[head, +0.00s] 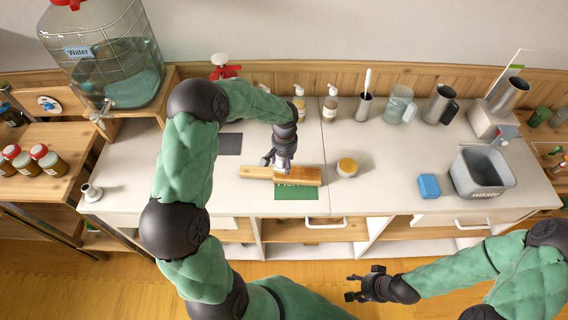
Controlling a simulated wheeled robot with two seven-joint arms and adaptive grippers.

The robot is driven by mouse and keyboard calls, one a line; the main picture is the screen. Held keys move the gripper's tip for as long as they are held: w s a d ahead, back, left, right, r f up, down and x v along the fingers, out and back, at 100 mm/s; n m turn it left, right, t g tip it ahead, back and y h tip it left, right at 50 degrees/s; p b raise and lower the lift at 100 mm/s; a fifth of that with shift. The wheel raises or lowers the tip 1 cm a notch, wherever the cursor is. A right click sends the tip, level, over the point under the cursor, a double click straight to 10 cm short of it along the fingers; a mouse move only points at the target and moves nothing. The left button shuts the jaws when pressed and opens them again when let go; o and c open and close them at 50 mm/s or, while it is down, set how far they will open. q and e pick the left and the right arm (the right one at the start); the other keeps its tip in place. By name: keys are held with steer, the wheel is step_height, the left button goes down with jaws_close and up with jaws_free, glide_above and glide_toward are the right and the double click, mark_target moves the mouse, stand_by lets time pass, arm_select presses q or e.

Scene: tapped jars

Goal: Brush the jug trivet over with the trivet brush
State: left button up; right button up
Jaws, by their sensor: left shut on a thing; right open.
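My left gripper (279,162) is over the counter, shut on a small pale piece at the middle of a long wooden bar. The bar (308,174) lies crosswise under the fingers and may be the trivet brush; the fingers hide the join. A flat dark grey square (230,144) lies on the counter to the left of this gripper, apart from the bar. It may be the jug trivet, but I cannot be sure. My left forearm passes close to it. My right gripper (352,285) is open and empty, low in front of the counter.
A green lettered card (297,192) is just below the bar. Further right are a blue block (429,186) and a grey waste bin (483,175). Jugs (398,105) and bottles line the back. A water dispenser (105,60) stands left.

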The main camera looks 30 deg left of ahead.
arm_select(q)
steer(key=shift+a+r+p, duration=0.15)
steer(key=shift+r+p, duration=0.25)
steer(key=shift+r, duration=0.55)
steer(key=shift+r+p, duration=0.55)
steer(key=shift+r, duration=0.45)
